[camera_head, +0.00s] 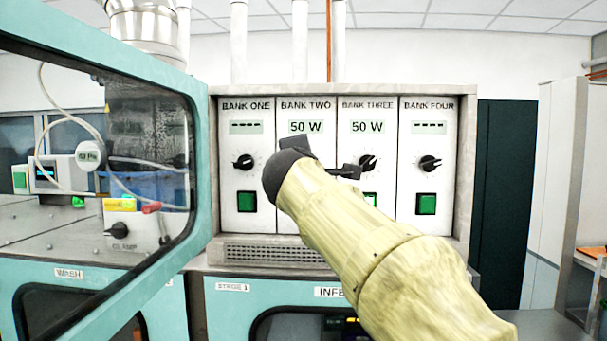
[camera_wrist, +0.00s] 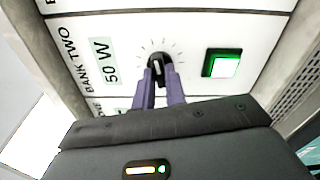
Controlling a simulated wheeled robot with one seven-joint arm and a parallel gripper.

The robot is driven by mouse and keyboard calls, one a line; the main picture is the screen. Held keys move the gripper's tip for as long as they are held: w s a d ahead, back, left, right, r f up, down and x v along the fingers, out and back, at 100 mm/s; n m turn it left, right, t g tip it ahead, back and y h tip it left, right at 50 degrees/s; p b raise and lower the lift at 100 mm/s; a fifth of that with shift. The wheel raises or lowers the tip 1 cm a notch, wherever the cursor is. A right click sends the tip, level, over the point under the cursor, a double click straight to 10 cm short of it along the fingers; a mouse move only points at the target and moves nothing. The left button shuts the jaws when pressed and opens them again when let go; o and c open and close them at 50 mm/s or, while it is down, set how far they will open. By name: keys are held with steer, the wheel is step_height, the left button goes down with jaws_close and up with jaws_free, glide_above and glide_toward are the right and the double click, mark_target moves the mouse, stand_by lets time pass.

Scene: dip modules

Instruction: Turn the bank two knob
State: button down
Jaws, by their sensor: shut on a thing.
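The bank two panel (camera_head: 306,108) is the second of the panels in the grey cabinet, and its display (camera_head: 306,127) reads 50 W. In the wrist view the black bank two knob (camera_wrist: 158,65) sits between the two purple fingers of my gripper (camera_wrist: 160,74), which is shut on it. The wrist view also shows the 50 W display (camera_wrist: 101,62) and a lit green button (camera_wrist: 222,64) on this panel. In the head view my gripper (camera_head: 318,160) and arm cover the bank two knob and its button.
Bank one knob (camera_head: 243,162), bank three knob (camera_head: 368,163) and bank four knob (camera_head: 430,164) flank it. Bank one and bank four displays show dashes; bank three reads 50 W. An open teal-framed glass door (camera_head: 201,150) stands close at left.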

stand_by(0.3)
steer(key=c, duration=1.4)
jaws_free()
steer(key=shift+c, duration=0.2)
steer(key=s+b, duration=0.7)
steer(key=s, duration=1)
steer(key=shift+s+a+b, duration=0.15)
steer(key=shift+a+b, duration=0.15)
steer(key=shift+b, duration=0.05)
